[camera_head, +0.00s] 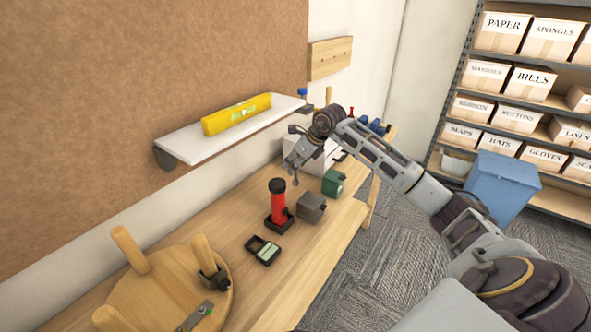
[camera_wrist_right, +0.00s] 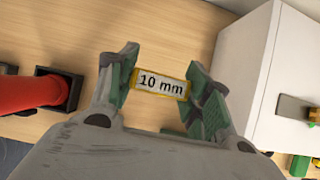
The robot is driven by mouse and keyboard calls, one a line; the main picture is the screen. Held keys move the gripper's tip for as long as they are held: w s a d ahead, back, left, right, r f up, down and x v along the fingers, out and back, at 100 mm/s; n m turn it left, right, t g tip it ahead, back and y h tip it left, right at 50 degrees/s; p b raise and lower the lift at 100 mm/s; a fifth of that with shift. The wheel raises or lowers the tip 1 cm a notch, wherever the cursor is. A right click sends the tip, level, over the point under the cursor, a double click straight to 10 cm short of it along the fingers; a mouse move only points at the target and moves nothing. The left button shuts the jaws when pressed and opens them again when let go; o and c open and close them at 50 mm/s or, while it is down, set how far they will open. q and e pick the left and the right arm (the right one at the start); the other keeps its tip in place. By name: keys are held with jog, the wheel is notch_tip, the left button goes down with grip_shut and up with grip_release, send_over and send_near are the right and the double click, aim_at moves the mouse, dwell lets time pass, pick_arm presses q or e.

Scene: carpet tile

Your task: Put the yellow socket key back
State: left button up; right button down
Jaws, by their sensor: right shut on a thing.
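The yellow socket key (camera_wrist_right: 160,86) shows in the right wrist view as a small yellow-edged piece with a white label reading "10 mm". My right gripper (camera_wrist_right: 156,84) is shut on it, with a green-padded finger at each end of the label. In the head view my right gripper (camera_head: 292,168) is over the workbench, in front of the white box (camera_head: 325,162) and beyond the red flashlight. The key is too small to make out clearly there. The white box also shows at the right of the wrist view (camera_wrist_right: 258,75). My left gripper is not in view.
On the wooden bench (camera_head: 235,215) stand a red flashlight (camera_head: 278,205) in a dark holder, a grey block (camera_head: 311,207), a green box (camera_head: 333,183) and a small dark tray (camera_head: 262,251). An upturned stool (camera_head: 165,290) lies nearest. A shelf (camera_head: 190,145) holds a yellow level (camera_head: 237,114).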

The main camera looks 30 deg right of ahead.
aim_at(296, 173)
jog(key=shift+f, duration=1.35)
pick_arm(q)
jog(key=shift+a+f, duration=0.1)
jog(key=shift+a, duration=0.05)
pick_arm(e)
jog(key=c, duration=1)
grip_release()
jog(key=shift+f, duration=0.1)
jog(key=shift+c, duration=0.2)
jog(key=o, duration=0.4)
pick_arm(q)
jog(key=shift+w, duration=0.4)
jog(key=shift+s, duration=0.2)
